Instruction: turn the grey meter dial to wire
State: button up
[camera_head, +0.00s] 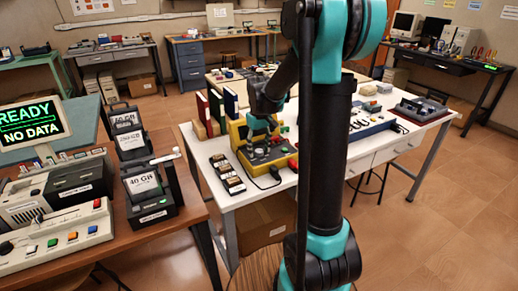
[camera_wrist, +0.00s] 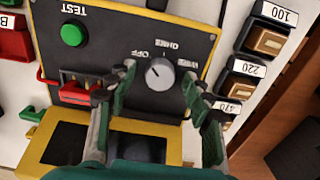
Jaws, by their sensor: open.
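The grey meter dial (camera_wrist: 158,73) is a round knob on the dark panel (camera_wrist: 110,35) of the yellow-framed meter (camera_wrist: 35,152).
A green TEST button (camera_wrist: 73,34) and a red part (camera_wrist: 75,93) sit left of the dial. Blocks labelled 100, 220 and 470 (camera_wrist: 242,65) stand in a row at the right. Upright coloured binders (camera_head: 215,112) stand beside the meter in the head view.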

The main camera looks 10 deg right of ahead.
jog(key=c, duration=1.2)
jog(key=shift+o, duration=0.2)
jog(key=m, duration=0.4)
jog(key=shift+m, duration=0.4)
jog(key=m, duration=0.4)
jog(key=shift+m, duration=0.3)
jog(key=m, duration=0.4)
jog(key=shift+m, duration=2.3)
